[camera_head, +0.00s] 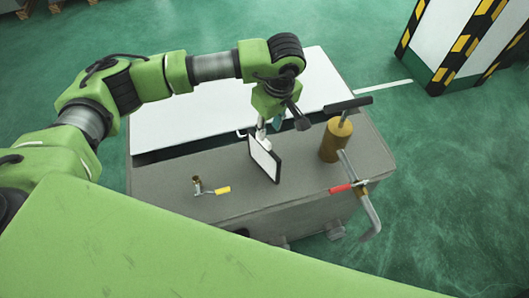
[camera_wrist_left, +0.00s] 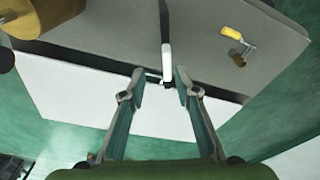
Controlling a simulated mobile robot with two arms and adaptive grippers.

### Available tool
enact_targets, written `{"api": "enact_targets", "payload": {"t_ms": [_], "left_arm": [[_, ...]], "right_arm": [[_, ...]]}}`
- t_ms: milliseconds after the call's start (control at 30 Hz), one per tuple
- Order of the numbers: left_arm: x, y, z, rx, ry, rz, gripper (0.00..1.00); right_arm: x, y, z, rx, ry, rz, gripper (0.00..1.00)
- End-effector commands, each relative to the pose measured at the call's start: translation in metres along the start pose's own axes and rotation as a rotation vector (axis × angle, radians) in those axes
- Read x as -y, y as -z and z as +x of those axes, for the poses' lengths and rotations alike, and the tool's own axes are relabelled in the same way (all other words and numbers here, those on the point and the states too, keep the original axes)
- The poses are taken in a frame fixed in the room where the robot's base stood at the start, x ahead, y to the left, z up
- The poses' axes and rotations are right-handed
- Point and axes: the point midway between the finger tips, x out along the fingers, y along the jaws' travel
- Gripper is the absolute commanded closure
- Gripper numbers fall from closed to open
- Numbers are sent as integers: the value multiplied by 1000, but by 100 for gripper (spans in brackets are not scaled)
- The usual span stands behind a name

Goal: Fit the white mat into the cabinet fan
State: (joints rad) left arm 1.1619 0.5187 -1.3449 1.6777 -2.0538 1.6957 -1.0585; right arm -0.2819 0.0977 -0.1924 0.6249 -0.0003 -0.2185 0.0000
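A thin white panel with a black border (camera_head: 264,157), which looks like the white mat in a frame, stands upright on the grey top. In the left wrist view it seems edge-on as a dark line (camera_wrist_left: 164,22) with a white piece (camera_wrist_left: 166,60) at its near end. My left gripper (camera_head: 268,124) is above the panel, pointing down. In the left wrist view its fingers (camera_wrist_left: 160,74) are apart, with the white piece between them and gaps visible. I cannot tell the fan apart from the black frame. My right gripper is not in view.
The grey cabinet (camera_head: 185,157) has a white top section (camera_head: 320,85) behind. A small valve with a yellow handle (camera_head: 222,190) lies left. A brass cylinder (camera_head: 336,138) and a red-handled valve pipe (camera_head: 366,205) are right. A striped pillar (camera_head: 440,45) stands behind right.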

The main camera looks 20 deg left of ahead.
Motion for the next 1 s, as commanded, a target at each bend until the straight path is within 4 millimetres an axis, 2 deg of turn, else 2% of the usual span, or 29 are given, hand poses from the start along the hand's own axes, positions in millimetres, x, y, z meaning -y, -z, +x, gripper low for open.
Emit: {"api": "enact_targets", "payload": {"t_ms": [100,233,367,500,667,800,1000], "left_arm": [[2,-1,25,4,7,-1,71],[2,-1,49,3,5,-1,71],[2,0,66,2,3,-2,71],[2,-1,74,4,3,-1,71],[9,-2,92,4,7,-1,71],[10,-3,114,3,5,-2,71],[9,-3,125,3,2,-1,71]], "right_arm": [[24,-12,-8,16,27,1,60],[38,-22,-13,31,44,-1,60],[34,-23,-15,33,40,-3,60],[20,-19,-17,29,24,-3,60],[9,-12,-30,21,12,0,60],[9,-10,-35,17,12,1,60],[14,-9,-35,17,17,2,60]]}}
